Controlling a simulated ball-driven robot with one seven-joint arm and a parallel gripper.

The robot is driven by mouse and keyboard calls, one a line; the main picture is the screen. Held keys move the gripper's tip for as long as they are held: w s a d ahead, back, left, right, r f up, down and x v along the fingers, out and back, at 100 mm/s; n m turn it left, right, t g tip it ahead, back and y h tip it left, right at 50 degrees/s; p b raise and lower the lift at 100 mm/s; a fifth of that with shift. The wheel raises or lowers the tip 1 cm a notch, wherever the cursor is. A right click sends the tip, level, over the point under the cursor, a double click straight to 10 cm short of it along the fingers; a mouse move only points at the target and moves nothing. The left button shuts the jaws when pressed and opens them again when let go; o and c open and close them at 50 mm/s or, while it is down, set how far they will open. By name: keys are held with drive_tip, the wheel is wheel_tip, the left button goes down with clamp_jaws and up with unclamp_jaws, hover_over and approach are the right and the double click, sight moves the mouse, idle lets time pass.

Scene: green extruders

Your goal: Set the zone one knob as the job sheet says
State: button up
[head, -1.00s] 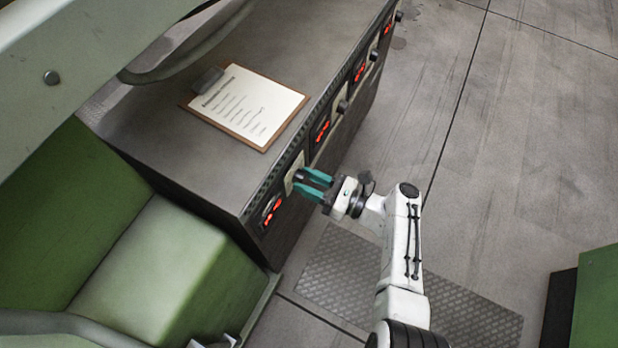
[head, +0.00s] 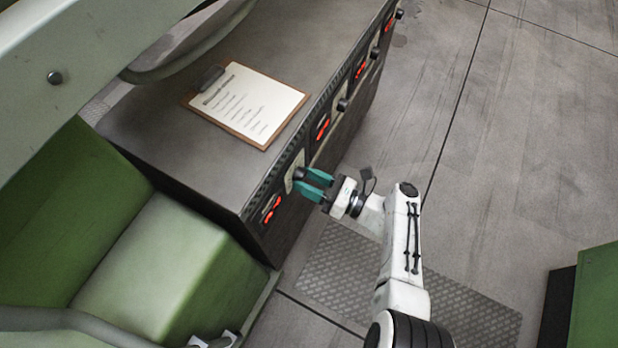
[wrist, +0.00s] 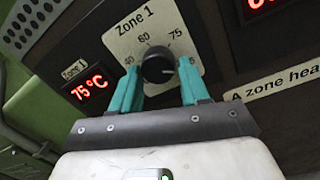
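The black zone one knob (wrist: 157,65) sits on a pale plate marked "Zone 1", with 40, 60 and 75 legible and a last number partly hidden by a finger. A light pointer mark shows on its right side. My gripper (wrist: 158,75) has one teal finger on each side of the knob, with a small gap visible at the right; contact is unclear. My gripper (head: 312,180) also shows at the cabinet front in the head view. The zone 1 display (wrist: 90,88) reads 75 °C. The job sheet (head: 247,105) lies on a clipboard; its lines are too small to read.
More knobs (head: 343,105) and red displays (head: 322,128) run along the cabinet front. The cabinet top (head: 185,150) is mostly bare. A green machine body (head: 170,265) stands at the left, and a green block (head: 598,295) at the lower right. The floor on the right is open.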

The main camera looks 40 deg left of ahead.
drive_tip(key=o, duration=0.3)
drive_tip(key=v, duration=1)
drive_tip(key=shift+w+d, duration=0.15)
drive_tip(key=shift+d, duration=0.2)
